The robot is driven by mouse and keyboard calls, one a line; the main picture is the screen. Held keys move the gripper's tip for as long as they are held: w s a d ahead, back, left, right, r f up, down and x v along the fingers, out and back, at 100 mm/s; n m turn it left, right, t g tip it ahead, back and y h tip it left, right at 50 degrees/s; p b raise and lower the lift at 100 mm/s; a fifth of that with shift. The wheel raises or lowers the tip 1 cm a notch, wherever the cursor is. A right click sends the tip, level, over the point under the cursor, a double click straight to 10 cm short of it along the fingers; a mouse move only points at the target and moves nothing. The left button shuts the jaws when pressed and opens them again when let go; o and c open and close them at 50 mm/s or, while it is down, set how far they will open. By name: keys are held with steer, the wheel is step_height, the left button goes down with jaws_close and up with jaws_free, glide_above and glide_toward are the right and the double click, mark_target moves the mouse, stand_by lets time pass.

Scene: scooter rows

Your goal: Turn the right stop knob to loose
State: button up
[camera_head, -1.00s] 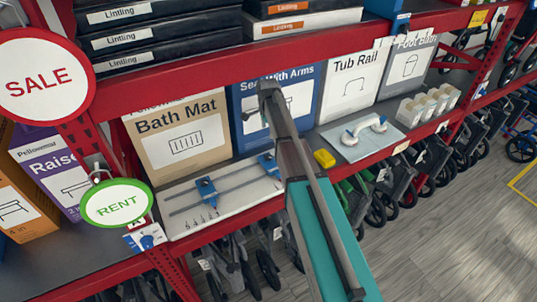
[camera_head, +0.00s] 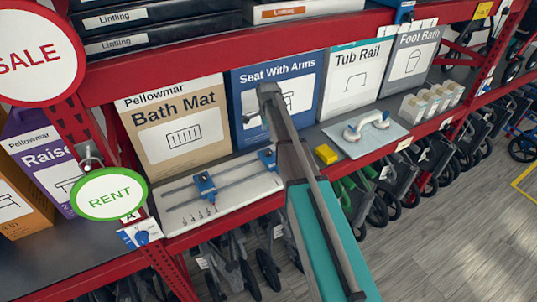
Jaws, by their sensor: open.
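A white board (camera_head: 236,196) on the red shelf carries two thin rails with two blue stops. The left stop (camera_head: 204,184) sits near the middle of the rails. The right stop (camera_head: 267,159) sits towards their right end, right beside my arm, which covers part of the board there. The right stop's knob is too small to read as tight or loose. My teal and grey arm reaches up from the bottom, crossing in front of the shelf.
Boxes stand behind the board: Bath Mat (camera_head: 175,130), Seat With Arms (camera_head: 305,75) and Tub Rail (camera_head: 354,80). A yellow block (camera_head: 326,154) and a white grab bar (camera_head: 366,124) on a plate lie to the right. A green RENT sign (camera_head: 109,195) hangs at left. Folded wheeled frames stand below.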

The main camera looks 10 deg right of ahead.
mark_target(268, 152)
steer(key=shift+f+b, duration=4.35)
steer(key=shift+f, duration=0.3)
steer(key=c, duration=1.1)
steer(key=shift+c, duration=0.2)
